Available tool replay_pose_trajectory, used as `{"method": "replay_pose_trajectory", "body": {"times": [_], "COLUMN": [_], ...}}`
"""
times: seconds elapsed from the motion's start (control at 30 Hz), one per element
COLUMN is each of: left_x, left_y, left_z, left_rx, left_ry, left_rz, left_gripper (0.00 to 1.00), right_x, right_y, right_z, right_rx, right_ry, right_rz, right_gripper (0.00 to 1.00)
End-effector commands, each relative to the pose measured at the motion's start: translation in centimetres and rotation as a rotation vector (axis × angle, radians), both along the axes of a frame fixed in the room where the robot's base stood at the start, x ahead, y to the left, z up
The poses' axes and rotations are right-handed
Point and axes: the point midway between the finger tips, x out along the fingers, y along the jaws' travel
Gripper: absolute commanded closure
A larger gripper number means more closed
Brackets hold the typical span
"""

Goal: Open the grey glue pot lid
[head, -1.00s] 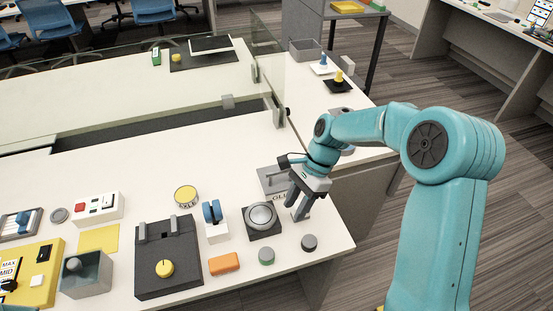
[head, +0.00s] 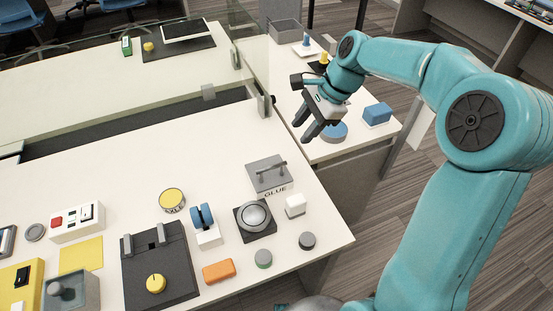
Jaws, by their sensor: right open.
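The grey glue pot (head: 275,188) stands near the right end of the white table, with "GLUE" lettered on its front. Its grey lid (head: 262,172) carries a bar handle on top and looks flat on the pot; no gap shows. My right gripper (head: 305,130) is open and empty, up and to the right of the pot in the picture, clear of the lid. Its fingers point down and to the left. My left gripper is not in view.
A grey dome in a black base (head: 255,217) and a white block (head: 295,205) stand in front of the pot. A glass divider (head: 252,70) rises behind. A blue block (head: 377,113) and round blue-grey disc (head: 334,132) sit on the side counter.

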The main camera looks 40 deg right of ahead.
Motion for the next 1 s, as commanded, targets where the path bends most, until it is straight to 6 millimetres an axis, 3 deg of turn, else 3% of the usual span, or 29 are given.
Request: {"method": "replay_pose_trajectory", "body": {"times": [0.3,0.5,0.7,1.0], "left_x": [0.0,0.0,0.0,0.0], "left_y": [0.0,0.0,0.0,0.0], "left_z": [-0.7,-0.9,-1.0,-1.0], "left_rx": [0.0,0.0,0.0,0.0], "left_ry": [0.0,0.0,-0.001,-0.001], "left_rz": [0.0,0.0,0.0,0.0], "left_gripper": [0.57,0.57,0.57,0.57], "right_x": [2.2,3.5,4.2,4.3], "right_y": [2.7,4.1,4.7,4.8], "right_z": [-7.1,-10.8,-12.7,-13.1], "right_rx": [0.003,0.003,0.002,0.001], "right_ry": [0.006,0.006,0.002,0.002], "right_rz": [0.005,0.006,0.005,0.004], "right_gripper": [0.6,0.6,0.6,0.6]}}
